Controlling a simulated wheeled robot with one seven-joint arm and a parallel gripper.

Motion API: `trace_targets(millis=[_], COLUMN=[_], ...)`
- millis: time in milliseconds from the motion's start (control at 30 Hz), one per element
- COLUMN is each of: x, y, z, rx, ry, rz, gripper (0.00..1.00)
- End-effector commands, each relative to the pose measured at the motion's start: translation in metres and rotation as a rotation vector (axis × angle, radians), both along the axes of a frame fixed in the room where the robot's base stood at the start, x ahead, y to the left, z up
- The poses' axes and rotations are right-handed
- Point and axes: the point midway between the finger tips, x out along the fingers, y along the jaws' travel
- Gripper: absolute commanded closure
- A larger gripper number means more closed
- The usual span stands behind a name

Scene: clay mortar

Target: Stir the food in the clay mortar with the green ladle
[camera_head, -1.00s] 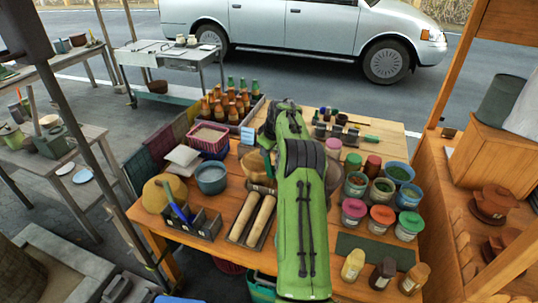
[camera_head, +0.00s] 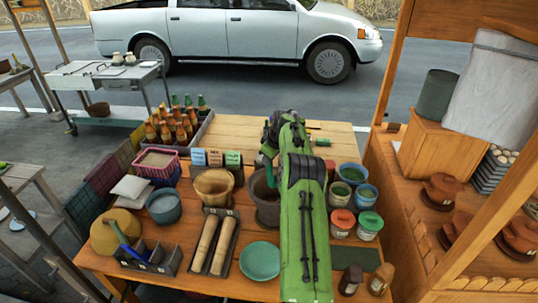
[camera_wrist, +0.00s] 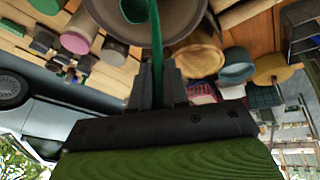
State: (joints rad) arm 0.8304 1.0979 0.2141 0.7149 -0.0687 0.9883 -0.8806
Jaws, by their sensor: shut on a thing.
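The clay mortar (camera_head: 268,208) is a dark brown pot on the wooden table, partly covered by my arm in the head view. In the wrist view its wide grey-brown rim (camera_wrist: 197,18) shows at the top. My gripper (camera_wrist: 158,90) is shut on the green ladle (camera_wrist: 156,45), whose handle runs from between the fingers toward the mortar. In the head view a bit of green ladle (camera_head: 268,172) shows above the mortar, and the fingers are hidden. The food cannot be made out.
A wooden mortar (camera_head: 214,187) stands close left of the clay mortar. A teal plate (camera_head: 260,261) lies in front. Lidded jars (camera_head: 343,222) and pots crowd the right. Rolling pins (camera_head: 212,243) lie in a tray to the left. The table's back (camera_head: 240,130) is mostly bare.

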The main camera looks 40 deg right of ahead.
Motion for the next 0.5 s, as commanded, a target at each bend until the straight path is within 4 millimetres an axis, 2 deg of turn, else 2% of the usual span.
trace_targets(millis=[33, 500], x=[0.0, 0.0], y=[0.0, 0.0], z=[-0.015, -0.078], rx=[0.0, -0.001], ry=[0.001, 0.0], rz=[0.0, 0.0], gripper=[1.0, 1.0])
